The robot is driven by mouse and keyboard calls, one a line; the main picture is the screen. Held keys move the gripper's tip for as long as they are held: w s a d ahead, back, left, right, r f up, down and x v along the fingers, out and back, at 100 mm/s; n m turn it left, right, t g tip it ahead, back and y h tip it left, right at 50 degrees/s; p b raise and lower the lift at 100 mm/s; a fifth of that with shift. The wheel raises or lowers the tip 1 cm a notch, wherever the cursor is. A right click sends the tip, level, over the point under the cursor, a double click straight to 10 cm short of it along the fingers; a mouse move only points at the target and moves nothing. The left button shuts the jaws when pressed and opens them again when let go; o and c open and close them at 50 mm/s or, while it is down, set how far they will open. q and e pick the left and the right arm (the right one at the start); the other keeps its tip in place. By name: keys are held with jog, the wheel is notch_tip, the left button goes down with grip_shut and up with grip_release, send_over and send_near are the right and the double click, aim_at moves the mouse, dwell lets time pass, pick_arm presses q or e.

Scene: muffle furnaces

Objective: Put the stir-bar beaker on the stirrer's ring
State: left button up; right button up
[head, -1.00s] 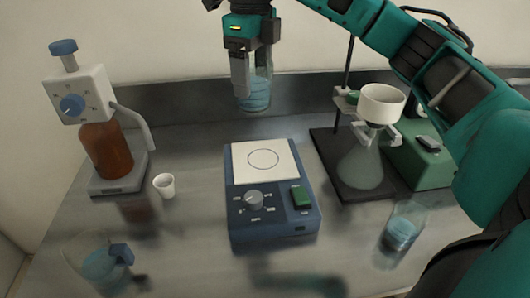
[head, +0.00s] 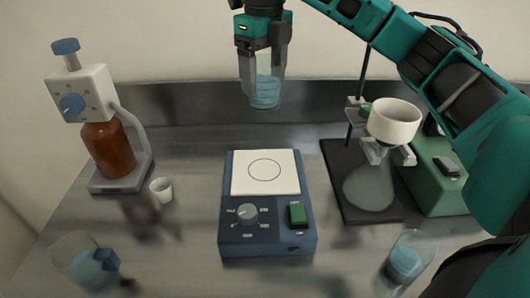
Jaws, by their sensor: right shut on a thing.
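My right gripper (head: 264,84) is shut on a clear glass beaker (head: 265,97) with blue liquid, held upright in the air. The beaker appears above and behind the stirrer, in line with its ring in the picture. I cannot make out a stir bar inside. The stirrer (head: 266,238) is a blue box with a knob and a green switch. Its white top plate carries a thin black ring (head: 265,169), which is bare. My left gripper is not in view.
A bottle with dispenser (head: 108,147) and a small white cup (head: 161,189) stand left. A flask with white funnel (head: 394,122) stands on a dark stand base right, near a green box (head: 430,180). Beakers with blue liquid stand front left (head: 84,265) and front right (head: 405,264).

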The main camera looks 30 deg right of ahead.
aim_at(265, 100)
notch_tip(265, 100, down, 18)
jog(key=shift+r, duration=0.25)
dwell(0.3)
jog(key=o, duration=1.2)
jog(key=shift+f, duration=0.15)
notch_tip(265, 100, up, 12)
jog(key=shift+r, duration=0.2)
jog(key=shift+s+f, duration=0.1)
